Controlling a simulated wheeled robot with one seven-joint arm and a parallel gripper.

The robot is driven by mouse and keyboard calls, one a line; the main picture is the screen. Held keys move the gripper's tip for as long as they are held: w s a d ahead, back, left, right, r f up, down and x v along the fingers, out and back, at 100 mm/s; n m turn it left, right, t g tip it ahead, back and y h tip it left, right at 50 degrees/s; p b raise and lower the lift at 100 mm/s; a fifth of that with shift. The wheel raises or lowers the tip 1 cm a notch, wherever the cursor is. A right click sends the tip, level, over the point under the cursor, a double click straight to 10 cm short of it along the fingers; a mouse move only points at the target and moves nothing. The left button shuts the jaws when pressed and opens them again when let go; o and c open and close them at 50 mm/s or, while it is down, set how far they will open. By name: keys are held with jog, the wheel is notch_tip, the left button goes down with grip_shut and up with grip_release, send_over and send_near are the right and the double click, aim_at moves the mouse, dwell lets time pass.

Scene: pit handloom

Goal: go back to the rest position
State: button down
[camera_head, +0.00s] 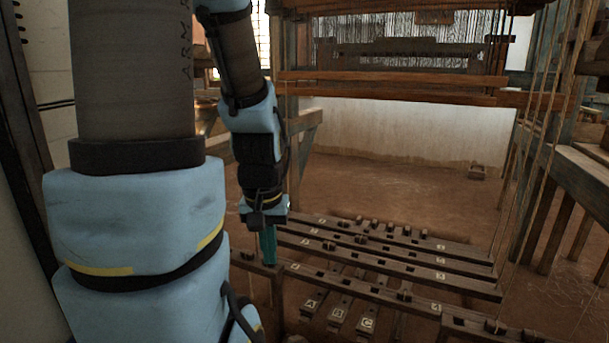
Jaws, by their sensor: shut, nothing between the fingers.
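My gripper (267,245) is at the end of my blue and black arm, left of the middle of the head view. It points down, its teal fingers shut with nothing between them. The fingertips are close to the left end of the dark wooden bars; I cannot tell whether they touch. The long marked bars (385,262) run across the pit to the right. Short pedals (338,316) with letters, A and C among them, lie below the front bar. My arm hides part of the left side.
The loom frame (400,88) with wooden beams stands at the back. Cords (541,130) hang at the right, beside a wooden bench frame (575,185). Open brown floor (390,190) lies behind the bars.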

notch_tip(320, 180, up, 29)
jog(key=p, duration=2.8)
jog(key=shift+r, duration=0.15)
jog(key=w+d+f+m+b, duration=0.3)
jog(key=d+f+b, duration=0.2)
jog(key=f, duration=0.5)
jog(key=w+d+f+m+b, duration=0.2)
jog(key=w+d+f+b, duration=0.25)
jog(key=f, duration=0.45)
jog(key=w+d+f+m+b, duration=0.3)
jog(key=d+f+b, duration=0.25)
jog(key=f, duration=0.45)
jog(key=shift+s+d+f+m+g+b, duration=0.25)
jog(key=shift+s+d+f+m+b, duration=1.75)
jog(key=shift+f, duration=4.95)
jog(key=shift+w+d+f+m+g+b, duration=0.1)
jog(key=shift+d+f+m+g+b, duration=0.35)
jog(key=shift+d+f+b, duration=4.85)
jog(key=shift+s+d+f+m+g+b, duration=0.1)
jog(key=shift+s+d+f+m+b, duration=0.8)
jog(key=shift+f, duration=7.65)
jog(key=shift+s+a+f+m+b, duration=0.15)
jog(key=shift+a+m+b, duration=0.35)
jog(key=shift+b, duration=0.5)
